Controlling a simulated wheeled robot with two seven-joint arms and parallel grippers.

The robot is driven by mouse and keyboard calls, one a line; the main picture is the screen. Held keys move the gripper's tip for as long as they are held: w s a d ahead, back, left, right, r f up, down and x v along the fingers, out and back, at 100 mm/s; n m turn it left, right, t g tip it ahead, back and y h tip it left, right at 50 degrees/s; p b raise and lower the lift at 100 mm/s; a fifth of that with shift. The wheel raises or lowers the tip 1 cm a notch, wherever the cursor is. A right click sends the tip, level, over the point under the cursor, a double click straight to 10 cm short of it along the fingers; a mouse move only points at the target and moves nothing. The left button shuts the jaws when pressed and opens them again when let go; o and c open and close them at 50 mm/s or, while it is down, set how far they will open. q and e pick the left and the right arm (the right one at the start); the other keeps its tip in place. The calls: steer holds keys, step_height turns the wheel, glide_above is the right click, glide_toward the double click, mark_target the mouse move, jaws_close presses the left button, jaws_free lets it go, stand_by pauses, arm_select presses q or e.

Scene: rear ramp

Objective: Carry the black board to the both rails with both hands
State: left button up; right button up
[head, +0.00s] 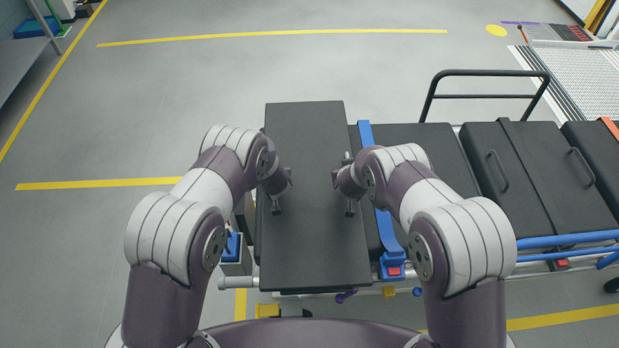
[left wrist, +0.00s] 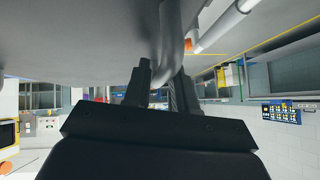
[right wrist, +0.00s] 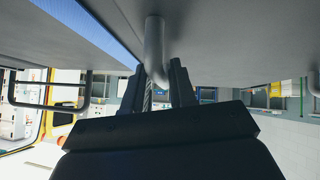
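The black board (head: 310,150) is a long flat panel directly in front of me, overlapping the left end of a bed-like frame with black pads. I cannot tell whether it rests there or is held just above. My left gripper (head: 277,205) is at its left part, with fingers around a grey bent handle that shows in the left wrist view (left wrist: 168,40). My right gripper (head: 349,207) is at its right part, around a matching handle in the right wrist view (right wrist: 155,45). Both grippers look shut on their handles. A pale metal rail (head: 245,284) shows at the near edge; any others are unclear.
Black pads (head: 435,150) with a blue strap (head: 366,135) extend to the right. A black tubular guard (head: 492,72) stands behind them. Blue side bars (head: 565,240) run along the near right. The grey floor (head: 180,100) left and beyond is clear.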

arm_select(q)
steer(key=shift+w+a+f, duration=0.1)
steer(key=shift+w+f, duration=0.2)
arm_select(e)
steer(key=shift+w+f, duration=0.3)
steer(key=shift+f, duration=0.05)
arm_select(q)
jaws_close()
arm_select(e)
jaws_close()
steer(key=shift+r, duration=0.1)
stand_by(0.6)
